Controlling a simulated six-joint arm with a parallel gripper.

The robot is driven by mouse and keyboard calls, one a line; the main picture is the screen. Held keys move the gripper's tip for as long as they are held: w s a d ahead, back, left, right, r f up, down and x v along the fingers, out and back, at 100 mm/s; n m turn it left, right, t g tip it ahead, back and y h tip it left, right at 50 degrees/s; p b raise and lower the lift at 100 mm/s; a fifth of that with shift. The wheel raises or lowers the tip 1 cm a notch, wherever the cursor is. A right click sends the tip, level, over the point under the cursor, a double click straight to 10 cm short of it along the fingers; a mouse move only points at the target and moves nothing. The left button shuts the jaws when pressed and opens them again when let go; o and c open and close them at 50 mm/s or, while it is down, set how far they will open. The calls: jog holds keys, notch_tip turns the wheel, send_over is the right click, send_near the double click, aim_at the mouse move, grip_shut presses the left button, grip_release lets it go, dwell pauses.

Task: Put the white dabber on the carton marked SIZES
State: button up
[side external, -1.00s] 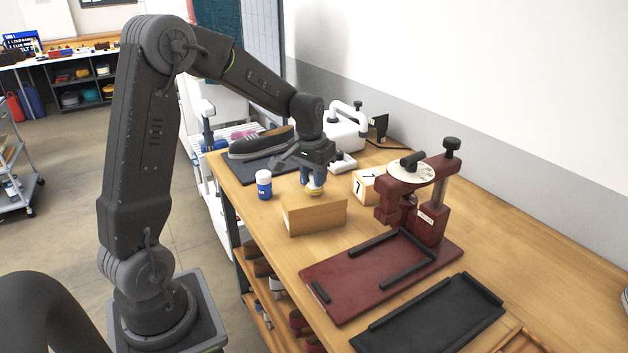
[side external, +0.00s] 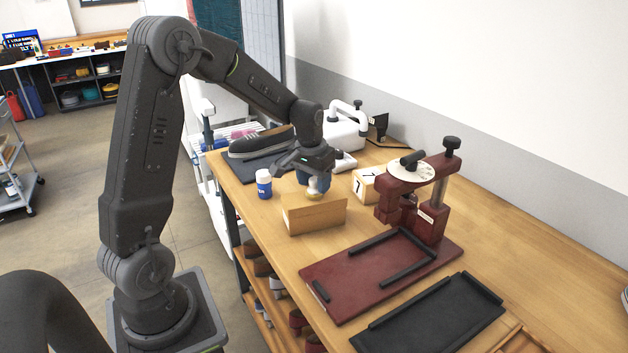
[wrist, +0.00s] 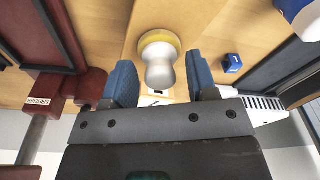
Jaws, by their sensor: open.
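The white dabber (wrist: 159,64) has a rounded white grip and a yellowish pad. In the wrist view it lies between the two blue fingers of my gripper (wrist: 161,85), with a gap on each side. In the side view the dabber (side external: 315,193) shows just under my gripper (side external: 316,183), at the back of the tan carton (side external: 316,219). My gripper is open. The dabber appears to be over or on the carton top; its contact is hard to tell. No SIZES marking is readable on the carton.
A white bottle with a blue label (side external: 264,184) stands left of the carton. A black tray (side external: 430,318) lies in front. A shoe (side external: 262,141) is behind.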

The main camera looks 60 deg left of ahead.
aim_at(310, 192)
notch_tip(310, 192, up, 12)
jog(key=s, duration=0.1)
jog(key=s+d+m+t, duration=0.4)
jog(key=s+d, duration=1.4)
jog(key=d, duration=0.1)
jog(key=shift+s+r+h, duration=0.3)
jog(key=shift+s+r, duration=0.05)
jog(key=shift+r, duration=0.05)
